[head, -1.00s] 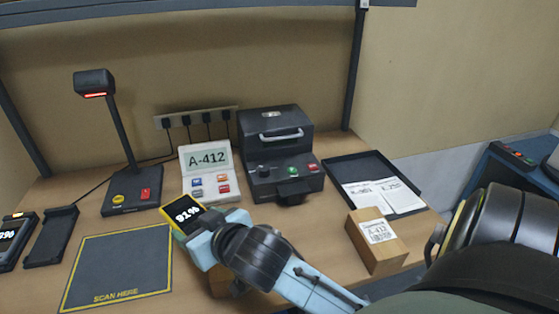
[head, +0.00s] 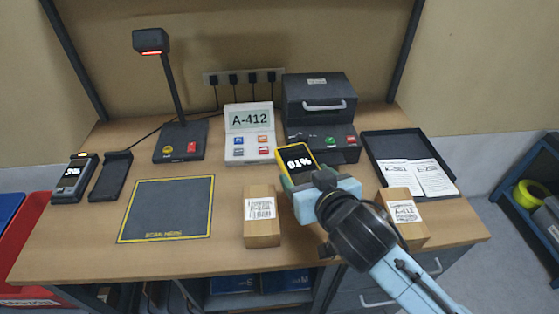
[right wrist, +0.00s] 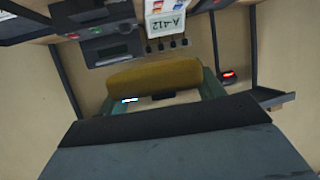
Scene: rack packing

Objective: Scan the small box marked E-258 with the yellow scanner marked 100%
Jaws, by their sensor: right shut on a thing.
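My right gripper (head: 302,180) is shut on a yellow-edged scanner (head: 296,157) and holds it above the table, in front of the dark machine. Its screen is turned over in the head view and seems to read 91%, not 100%. The scanner's yellow body also shows in the right wrist view (right wrist: 155,73). A small brown box (head: 262,230) stands just left of the gripper; its label is too small to read. Another brown box (head: 408,232), labelled A-412, stands to the right, partly behind my arm. I see no label reading E-258. My left gripper is out of view.
A dark handheld device (head: 72,182) and an empty cradle (head: 110,177) lie at the left. A lamp-like stand scanner (head: 180,142), an A-412 display unit (head: 248,150), a dark machine (head: 320,110) and a paper tray (head: 380,148) line the back. The scan mat (head: 168,205) is clear.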

